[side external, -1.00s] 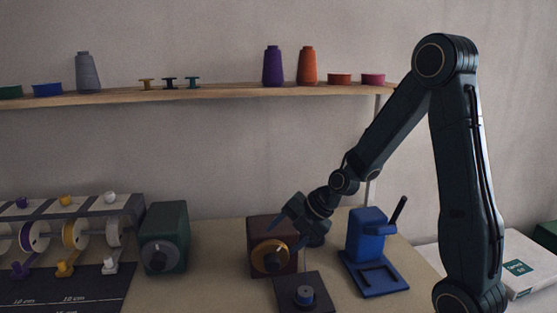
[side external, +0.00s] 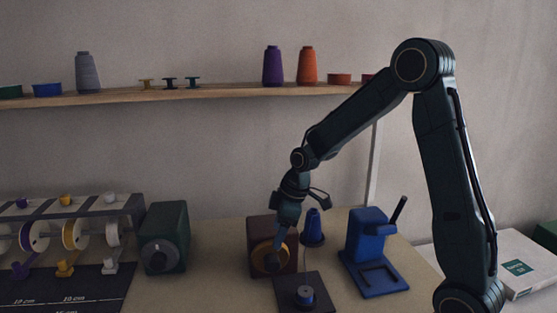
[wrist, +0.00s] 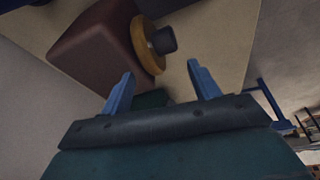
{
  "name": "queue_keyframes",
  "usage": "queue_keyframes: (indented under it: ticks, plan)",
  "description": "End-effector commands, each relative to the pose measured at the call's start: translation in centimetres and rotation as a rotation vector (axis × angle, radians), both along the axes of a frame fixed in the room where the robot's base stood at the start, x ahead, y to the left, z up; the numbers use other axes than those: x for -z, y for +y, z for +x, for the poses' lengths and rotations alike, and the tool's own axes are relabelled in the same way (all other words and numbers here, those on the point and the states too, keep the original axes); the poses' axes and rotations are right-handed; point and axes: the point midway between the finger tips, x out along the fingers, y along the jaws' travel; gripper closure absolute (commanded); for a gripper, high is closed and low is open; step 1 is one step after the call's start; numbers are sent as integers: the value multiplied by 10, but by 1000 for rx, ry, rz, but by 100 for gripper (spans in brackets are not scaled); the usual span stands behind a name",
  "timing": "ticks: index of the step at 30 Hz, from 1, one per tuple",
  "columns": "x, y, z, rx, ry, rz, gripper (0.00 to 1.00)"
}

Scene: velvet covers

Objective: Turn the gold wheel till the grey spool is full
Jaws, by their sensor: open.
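The gold wheel (side external: 262,262) is on the front of a maroon box (side external: 259,231). In the wrist view the wheel (wrist: 148,45) is seen nearly edge-on, with a dark knob (wrist: 163,40) standing out from it. A small grey spool (side external: 304,300) with a bluish look sits on a dark square plate (side external: 318,306) in front of the box. My gripper (side external: 281,243) points down at the wheel and hides part of it. In the wrist view its two blue fingers (wrist: 160,72) are apart and empty, with the wheel and knob just beyond the tips.
A blue cone (side external: 312,228) stands behind the plate, with a thin thread near it. A blue stand with a lever (side external: 368,237) is to the right. A green box with a dial (side external: 165,237) and a thread rack (side external: 80,206) are to the left. A shelf (side external: 230,93) runs above.

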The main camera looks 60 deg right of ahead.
Motion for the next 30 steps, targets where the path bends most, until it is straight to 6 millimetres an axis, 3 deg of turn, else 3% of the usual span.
queue_keyframes:
  ticks: [30]
  plan:
    - [-45, 16, 18, 1301, 305, 63, 39]
